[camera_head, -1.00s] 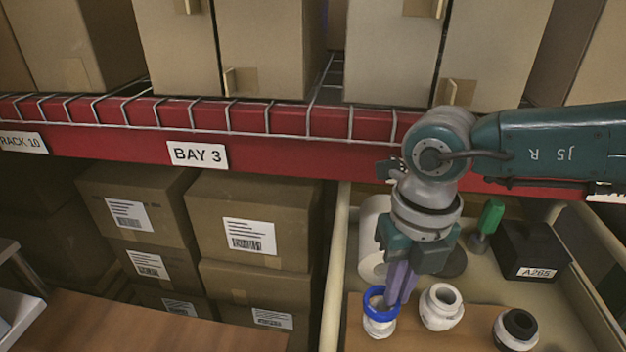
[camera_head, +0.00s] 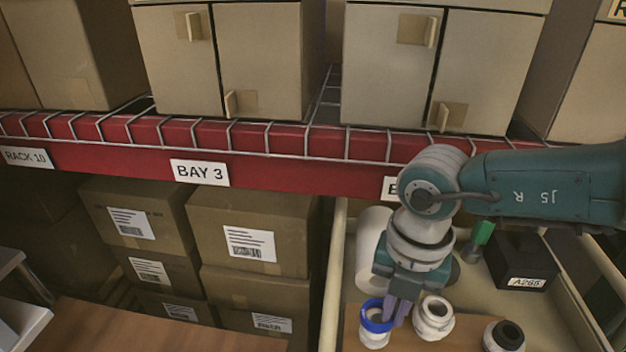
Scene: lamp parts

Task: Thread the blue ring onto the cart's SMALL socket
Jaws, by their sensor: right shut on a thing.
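The blue ring (camera_head: 377,328) is in my right gripper (camera_head: 393,316), whose fingers are shut on its right side. The ring is at the top of the leftmost white socket (camera_head: 374,341), and white shows through its opening. I cannot tell whether it is around the socket's rim or just above it. A second white socket (camera_head: 433,318) stands just right of the fingers. A third socket with a black top (camera_head: 505,335) stands further right. The leftmost socket looks the narrowest, though the ring and the fingers hide part of it. My left gripper is out of view.
The sockets stand on a brown board in the beige-walled cart (camera_head: 331,285). Behind them are a white roll (camera_head: 371,255), a green-handled tool (camera_head: 482,236) and a black box labelled A265 (camera_head: 522,262). A red shelf beam (camera_head: 270,177) crosses behind my right arm.

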